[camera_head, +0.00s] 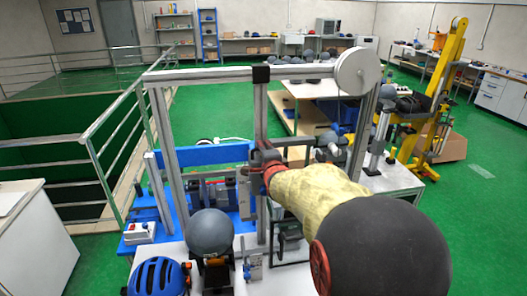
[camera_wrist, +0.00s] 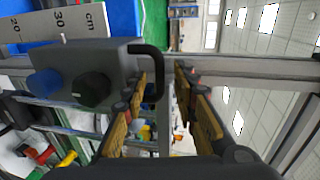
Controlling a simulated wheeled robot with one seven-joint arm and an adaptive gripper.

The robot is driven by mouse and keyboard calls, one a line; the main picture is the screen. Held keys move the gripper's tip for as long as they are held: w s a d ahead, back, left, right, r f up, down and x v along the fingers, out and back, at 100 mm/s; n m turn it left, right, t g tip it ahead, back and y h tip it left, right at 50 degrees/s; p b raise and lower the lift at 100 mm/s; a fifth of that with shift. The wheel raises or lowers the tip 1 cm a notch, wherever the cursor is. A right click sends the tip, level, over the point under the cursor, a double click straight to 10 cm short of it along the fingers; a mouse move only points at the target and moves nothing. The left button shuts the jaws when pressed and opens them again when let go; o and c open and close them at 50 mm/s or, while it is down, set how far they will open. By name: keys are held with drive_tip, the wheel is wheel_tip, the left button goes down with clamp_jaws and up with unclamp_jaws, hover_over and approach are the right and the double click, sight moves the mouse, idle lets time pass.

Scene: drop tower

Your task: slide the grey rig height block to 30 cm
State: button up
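The grey rig height block (camera_wrist: 112,62) fills the upper left of the wrist view, with a black knob (camera_wrist: 91,89), a blue knob (camera_wrist: 45,83) and a black loop handle (camera_wrist: 158,72). A light scale strip (camera_wrist: 75,20) lies beside it, marked 20, 30 and cm. The block's small white pin (camera_wrist: 62,38) is close to the 30 mark; the exact reading is unclear. My gripper (camera_wrist: 160,80) is open, fingers apart, with the handle's loop around the left fingertip's side; contact cannot be told. In the head view my gripper (camera_head: 265,162) is at the rig's middle post, mostly hidden.
The metal drop-tower frame (camera_head: 158,140) with a white pulley wheel (camera_head: 357,71) surrounds my arm. A grey ball (camera_head: 210,232) and a blue helmet (camera_head: 158,277) stand at the front. A yellow lift (camera_head: 437,90) is at right.

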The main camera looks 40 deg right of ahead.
drive_tip(key=v, duration=1.1)
drive_tip(key=shift+s, duration=0.25)
drive_tip(key=shift+a+r, duration=0.1)
drive_tip(key=s+a+f+n+g+y, duration=0.3)
drive_tip(key=s+a+f+n+g, duration=0.3)
drive_tip(key=s+f+n, duration=0.45)
drive_tip(key=s+a+n+y, duration=0.1)
drive_tip(key=s+a+n, duration=0.2)
drive_tip(key=a, duration=0.5)
drive_tip(key=s+a+r+n+g+y, duration=0.1)
drive_tip(key=s+a+n+y, duration=0.1)
drive_tip(key=a+n, duration=0.4)
drive_tip(key=s+a+r+n+y, duration=0.1)
drive_tip(key=s+a+n, duration=0.3)
drive_tip(key=a, duration=0.6)
drive_tip(key=shift+s+a+r+n+g+y, duration=0.2)
drive_tip(key=shift+s+a+n+g+y, duration=0.15)
drive_tip(key=shift+y, duration=0.35)
drive_tip(key=shift+o, duration=0.3)
drive_tip(key=shift+w+d, duration=0.1)
drive_tip(key=shift+w, duration=0.05)
